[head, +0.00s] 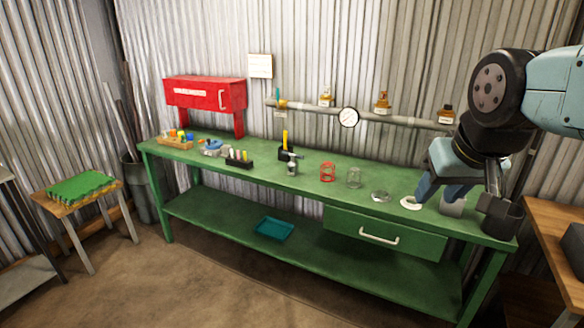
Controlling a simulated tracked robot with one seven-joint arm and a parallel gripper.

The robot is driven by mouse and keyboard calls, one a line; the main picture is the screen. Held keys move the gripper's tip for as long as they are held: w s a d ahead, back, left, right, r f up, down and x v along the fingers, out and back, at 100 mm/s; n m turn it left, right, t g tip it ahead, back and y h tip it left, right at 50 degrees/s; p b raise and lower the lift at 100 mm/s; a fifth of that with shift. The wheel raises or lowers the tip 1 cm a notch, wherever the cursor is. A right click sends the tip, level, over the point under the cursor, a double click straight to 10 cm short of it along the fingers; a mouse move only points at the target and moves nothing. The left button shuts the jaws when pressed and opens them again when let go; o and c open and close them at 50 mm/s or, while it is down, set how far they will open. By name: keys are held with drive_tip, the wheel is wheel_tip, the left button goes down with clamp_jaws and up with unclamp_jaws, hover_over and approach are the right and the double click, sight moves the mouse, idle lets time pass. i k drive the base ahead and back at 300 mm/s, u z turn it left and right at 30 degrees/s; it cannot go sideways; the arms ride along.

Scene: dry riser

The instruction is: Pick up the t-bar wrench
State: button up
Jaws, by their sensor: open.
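A small grey metal piece with a crossbar-like top (291,162) stands upright near the middle of the green bench (260,178). It may be the t-bar wrench, but it is too small to tell for sure. Just behind it, a yellow-handled tool (285,139) stands in a black block. My gripper (455,193) is open and points down over the right end of the bench, well to the right of both. It looks empty, and its fingers partly hide a pale cup-like thing (452,207).
A red box (205,93) stands at the bench's back left. A gauge (348,117) and pipe run along the wall. A red wire cage (327,172), a clear jar (354,178), a metal disc (380,196), a white item (411,203) and a dark container (502,216) occupy the right half.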

sight(293, 167)
drive_tip(key=z, duration=0.35)
drive_tip(key=i, duration=1.75)
drive_tip(key=u, duration=0.55)
drive_tip(key=k, duration=0.75)
drive_tip(key=u, duration=0.25)
drive_tip(key=i, duration=0.85)
drive_tip(key=z, duration=0.05)
